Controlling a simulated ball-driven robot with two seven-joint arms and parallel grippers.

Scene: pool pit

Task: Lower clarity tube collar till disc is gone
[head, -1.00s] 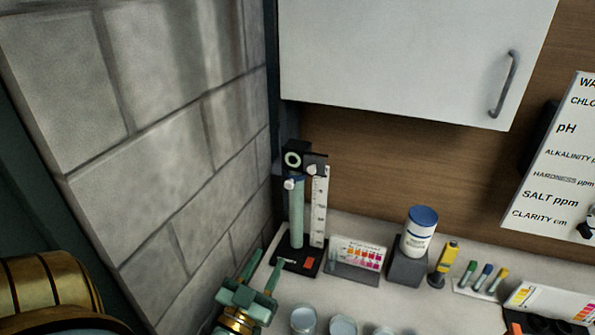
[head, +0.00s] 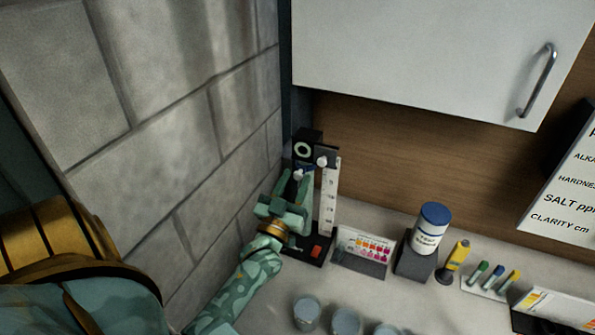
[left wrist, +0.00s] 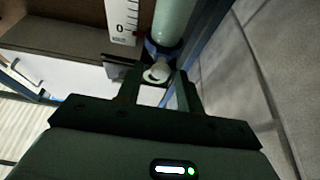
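The clarity tube stand (head: 308,140) stands at the back left of the counter, against the block wall. Its pale green tube (left wrist: 176,22) shows in the left wrist view and is mostly hidden by my gripper in the head view. The blue collar (left wrist: 163,50) with its white knob (left wrist: 157,73) is at the upper part of the tube. A white scale (head: 329,197) stands beside the tube. My left gripper (head: 292,190) is at the collar, its fingers (left wrist: 158,88) open on either side of the knob with gaps showing. The disc cannot be made out. My right gripper is out of view.
Right of the stand are a colour test card (head: 361,250), a blue-capped bottle (head: 431,228), a yellow device (head: 455,258) and several pens (head: 488,277). Several round cups (head: 307,312) stand in front. A white cabinet (head: 430,50) hangs above. The block wall (head: 160,150) is close on the left.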

